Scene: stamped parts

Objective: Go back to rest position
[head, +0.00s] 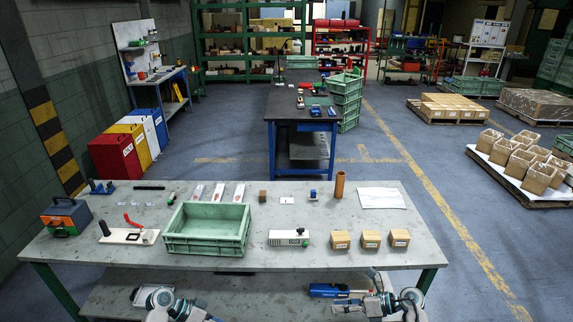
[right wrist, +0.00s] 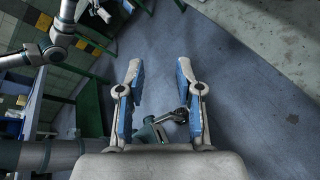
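My right gripper (right wrist: 159,70) is open in the right wrist view, with its blue-padded fingers apart and only floor between them. In the head view the right gripper (head: 332,298) is low at the table's front edge, right of centre. My left arm (head: 188,305) shows at the bottom left of the head view, in front of the table. Its fingers are too small and cut off to read. Nothing is seen held in the right gripper. Both arms are below the level of the tabletop (head: 300,215).
A green crate (head: 208,245) stands on the table. Three small boxes (head: 370,240) sit at the right, by a white-and-grey part (head: 289,238). A brown tube (head: 340,185) stands farther back. The table's front edge is close to both arms.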

